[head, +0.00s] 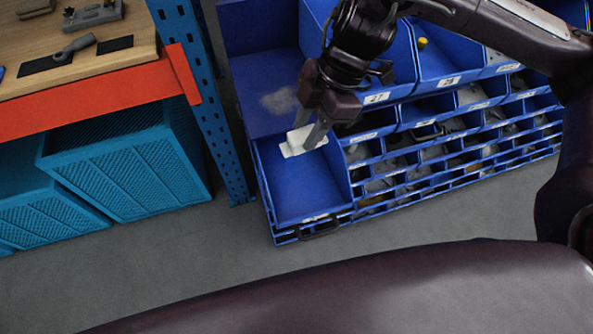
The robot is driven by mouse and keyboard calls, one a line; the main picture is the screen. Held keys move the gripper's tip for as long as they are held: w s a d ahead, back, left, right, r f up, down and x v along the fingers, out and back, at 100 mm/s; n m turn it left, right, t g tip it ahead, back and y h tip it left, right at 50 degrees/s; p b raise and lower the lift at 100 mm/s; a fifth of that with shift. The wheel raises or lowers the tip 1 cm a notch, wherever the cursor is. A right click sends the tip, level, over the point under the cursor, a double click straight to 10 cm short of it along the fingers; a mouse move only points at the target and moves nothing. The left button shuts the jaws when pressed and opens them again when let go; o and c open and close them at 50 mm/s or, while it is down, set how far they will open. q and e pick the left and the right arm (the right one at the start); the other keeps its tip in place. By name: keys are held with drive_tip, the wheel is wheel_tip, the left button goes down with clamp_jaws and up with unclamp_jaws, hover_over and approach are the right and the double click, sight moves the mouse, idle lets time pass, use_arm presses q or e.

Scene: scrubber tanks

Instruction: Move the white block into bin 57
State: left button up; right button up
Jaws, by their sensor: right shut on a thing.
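The white block (302,141) is held between the fingertips of my right gripper (308,133). The right arm comes in from the upper right, and the gripper points down. Block and gripper appear over the back part of a large open blue bin (300,188) at the lower left of the bin rack. I cannot tell how far the block is above the bin floor. A small label on that bin's front edge is too small to read. My left gripper is not in view.
Several smaller labelled blue bins (440,103) fill the rack to the right. A workbench with an orange-red edge (95,103) and tools on top stands at the left, with turquoise crates (130,170) below it. A blue perforated post (212,110) stands between. Grey floor (420,215) in front is clear.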

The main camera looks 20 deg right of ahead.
drive_tip(key=shift+d+f+m, duration=0.1)
drive_tip(key=shift+f+m, duration=0.1)
drive_tip(key=shift+m, duration=0.2)
drive_tip(key=shift+f+b, duration=1.4)
drive_tip(key=shift+f, duration=8.55)
drive_tip(key=o, duration=1.1)
drive_tip(key=v, duration=1.2)
drive_tip(key=shift+s+r, duration=0.1)
drive_tip(key=shift+s, duration=0.1)
